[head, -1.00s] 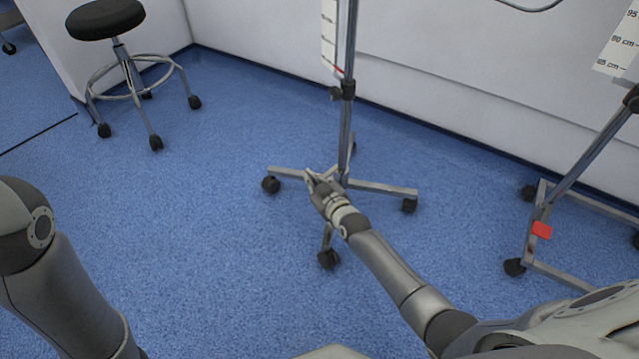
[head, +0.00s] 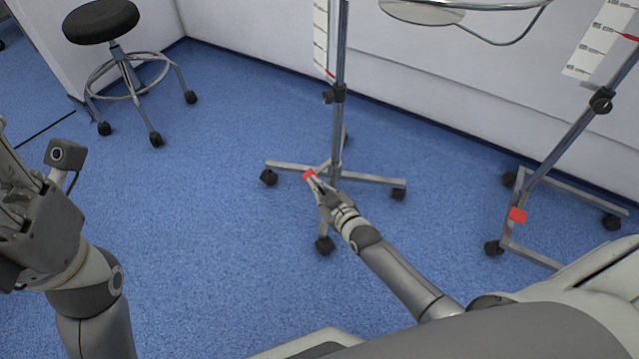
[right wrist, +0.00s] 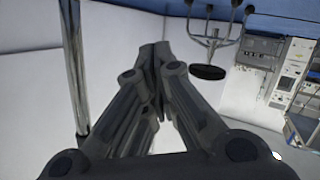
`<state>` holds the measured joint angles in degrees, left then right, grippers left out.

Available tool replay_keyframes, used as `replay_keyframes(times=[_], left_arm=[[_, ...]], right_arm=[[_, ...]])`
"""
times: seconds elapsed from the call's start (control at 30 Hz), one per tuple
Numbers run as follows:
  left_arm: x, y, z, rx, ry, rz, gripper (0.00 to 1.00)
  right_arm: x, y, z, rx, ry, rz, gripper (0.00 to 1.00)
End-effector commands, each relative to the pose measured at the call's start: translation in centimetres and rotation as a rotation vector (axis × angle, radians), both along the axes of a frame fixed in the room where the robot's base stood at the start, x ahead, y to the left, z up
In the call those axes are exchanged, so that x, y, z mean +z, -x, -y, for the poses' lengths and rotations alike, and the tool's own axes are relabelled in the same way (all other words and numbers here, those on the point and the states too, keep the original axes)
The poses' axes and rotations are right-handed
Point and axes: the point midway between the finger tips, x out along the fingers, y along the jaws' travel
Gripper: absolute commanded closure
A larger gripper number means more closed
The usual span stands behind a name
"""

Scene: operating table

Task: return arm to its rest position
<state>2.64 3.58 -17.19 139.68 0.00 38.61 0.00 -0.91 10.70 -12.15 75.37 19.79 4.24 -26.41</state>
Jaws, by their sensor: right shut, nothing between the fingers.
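My right gripper (head: 312,180) reaches forward over the floor in the head view, its fingertips overlapping the base of a wheeled pole stand (head: 337,130). I cannot tell whether they touch it. In the right wrist view the right gripper (right wrist: 153,55) has its fingers together with nothing between them. My left gripper (head: 8,175) stands raised at the left edge of the head view, partly cut off. The state of its fingers is unclear.
A red tag (head: 309,174) shows by the right fingertips. A second wheeled stand (head: 560,150) with a red tag (head: 517,215) is at the right. A black stool (head: 101,20) stands at the upper left. The blue floor (head: 215,220) between the arms is clear.

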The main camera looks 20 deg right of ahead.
Motion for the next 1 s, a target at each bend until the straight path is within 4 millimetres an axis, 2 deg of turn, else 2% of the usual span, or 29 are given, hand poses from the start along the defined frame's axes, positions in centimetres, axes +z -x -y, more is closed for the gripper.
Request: replay_keyframes(times=[0.2, 0.77, 0.87, 0.97, 1.0], left_arm=[[-0.3, -0.2, 0.0, -0.001, 0.001, -0.02, 0.6], [-0.3, -0.1, 0.0, -0.002, 0.001, -0.02, 0.6], [-0.3, -0.2, -0.1, -0.001, 0.002, -0.026, 0.6], [-0.4, -0.3, -0.1, -0.002, 0.003, -0.04, 0.6], [-0.4, -0.3, -0.1, -0.003, 0.003, -0.048, 0.6]], right_arm=[[0.2, 1.1, 0.1, 0.0, 0.0, -0.001, 1.0], [0.3, 1.1, 0.1, 0.0, -0.001, 0.001, 1.0], [1.8, 1.0, -0.4, 0.004, -0.013, 0.034, 1.0], [5.9, 1.0, -1.7, 0.015, -0.049, 0.129, 1.0], [8.3, 1.1, -2.4, 0.022, -0.072, 0.184, 1.0]])
